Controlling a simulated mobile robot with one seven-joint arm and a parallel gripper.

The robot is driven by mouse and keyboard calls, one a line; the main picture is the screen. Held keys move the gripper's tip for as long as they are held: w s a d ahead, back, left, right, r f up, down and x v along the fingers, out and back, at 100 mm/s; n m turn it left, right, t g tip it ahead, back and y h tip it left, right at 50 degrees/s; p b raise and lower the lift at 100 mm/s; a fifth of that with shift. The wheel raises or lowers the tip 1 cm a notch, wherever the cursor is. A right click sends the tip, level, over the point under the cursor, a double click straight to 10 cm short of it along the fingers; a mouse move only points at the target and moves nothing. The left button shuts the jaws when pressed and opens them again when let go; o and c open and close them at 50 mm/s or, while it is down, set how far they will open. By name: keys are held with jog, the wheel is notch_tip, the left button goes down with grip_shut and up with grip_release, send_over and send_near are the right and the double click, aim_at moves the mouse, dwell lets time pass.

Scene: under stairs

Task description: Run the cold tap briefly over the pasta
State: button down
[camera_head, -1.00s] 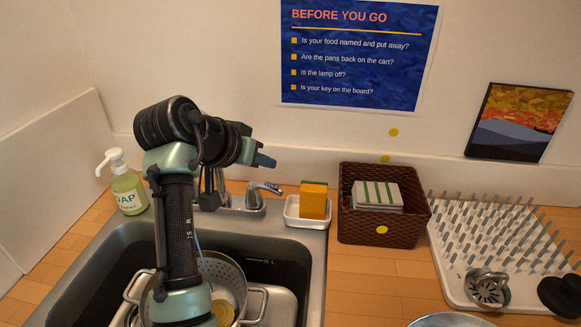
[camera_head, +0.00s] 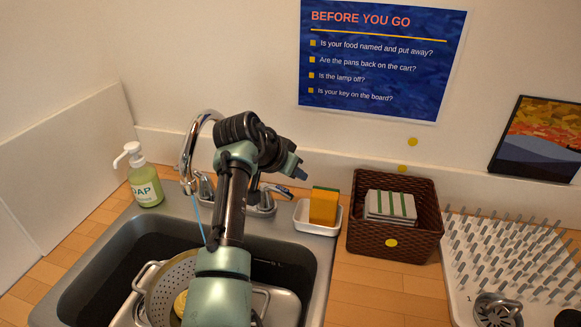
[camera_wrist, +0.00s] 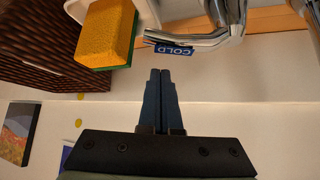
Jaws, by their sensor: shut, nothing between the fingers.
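The metal tap (camera_head: 187,160) arches over the sink, and a thin light-blue stream (camera_head: 200,217) falls from its spout. A metal colander (camera_head: 160,280) stands in the basin, with yellow pasta (camera_head: 181,303) partly hidden by my arm. The cold lever (camera_head: 274,189) is to the right of the spout; its blue COLD label (camera_wrist: 173,49) shows in the wrist view. My gripper (camera_head: 302,173) is shut and empty, above and to the right of the cold lever. Its fingertips (camera_wrist: 160,71) look apart from the lever in the wrist view.
A sponge (camera_head: 323,206) stands in a white dish (camera_head: 301,217) right of the tap. A brown basket (camera_head: 364,238) with folded cloths and a spiked drying rack (camera_head: 462,290) are further right. A soap bottle (camera_head: 146,187) stands left. The wall is close behind.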

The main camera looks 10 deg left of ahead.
aim_at(283, 192)
jog(key=shift+s+a+f+p, duration=0.15)
jog(key=shift+s+a, duration=0.1)
jog(key=shift+s, duration=0.35)
jog(key=shift+s+a+p, duration=0.1)
jog(key=shift+s+a, duration=0.2)
jog(key=shift+s, duration=0.3)
jog(key=shift+s+a+f+p, duration=0.15)
jog(key=shift+s+a, duration=0.1)
jog(key=shift+s, duration=0.35)
jog(key=shift+s+a+p, duration=0.3)
jog(key=shift+s+p, duration=0.25)
jog(key=shift+p, duration=0.1)
jog(key=shift+s+a+p, duration=0.25)
jog(key=shift+s+p, duration=0.25)
jog(key=shift+p, duration=0.1)
